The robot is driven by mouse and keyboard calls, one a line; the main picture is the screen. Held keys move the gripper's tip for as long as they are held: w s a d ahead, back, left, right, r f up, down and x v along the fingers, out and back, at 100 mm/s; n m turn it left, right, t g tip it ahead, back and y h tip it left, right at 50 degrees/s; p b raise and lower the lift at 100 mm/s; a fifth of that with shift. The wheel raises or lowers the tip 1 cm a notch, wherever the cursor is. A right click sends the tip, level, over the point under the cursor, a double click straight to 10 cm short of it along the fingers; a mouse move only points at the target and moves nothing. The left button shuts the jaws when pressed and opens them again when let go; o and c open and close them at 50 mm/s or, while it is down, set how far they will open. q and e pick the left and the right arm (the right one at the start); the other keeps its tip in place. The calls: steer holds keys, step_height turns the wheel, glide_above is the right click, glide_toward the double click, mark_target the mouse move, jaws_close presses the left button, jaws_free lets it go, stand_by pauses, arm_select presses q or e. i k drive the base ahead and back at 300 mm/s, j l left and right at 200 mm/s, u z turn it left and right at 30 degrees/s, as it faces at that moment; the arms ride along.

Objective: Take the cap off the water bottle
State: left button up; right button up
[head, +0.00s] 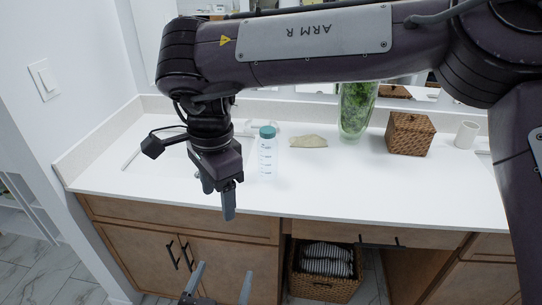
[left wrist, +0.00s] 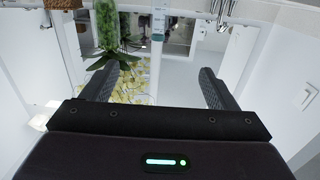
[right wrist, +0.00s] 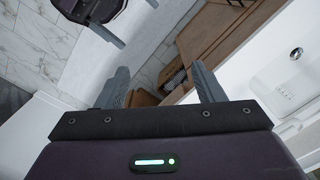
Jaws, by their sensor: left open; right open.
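The water bottle (head: 268,160) stands upright on the white counter. It is clear with blue markings, and its teal cap (head: 267,131) is on top. A pale blue-marked shape in the left wrist view (left wrist: 158,20) looks like the bottle, cut off by the frame's top. My right gripper (head: 218,198) hangs open and empty, left of the bottle and close to the counter's front edge; its fingers also show in the right wrist view (right wrist: 160,82). My left gripper (head: 224,272) is open and empty, low in front of the cabinets; its fingers also show in the left wrist view (left wrist: 158,76).
A sink (right wrist: 297,53) lies in the counter (head: 400,185), left of the bottle. A beige folded item (head: 309,141), a plant in a glass vase (head: 357,110), a wicker box (head: 409,134) and a white cup (head: 466,134) stand to the right. A towel basket (head: 322,288) sits below.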

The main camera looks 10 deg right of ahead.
mark_target(268, 149)
steer(key=i+l, duration=0.35)
steer(key=i, duration=0.2)
steer(key=i+l, duration=0.3)
steer(key=i, duration=0.25)
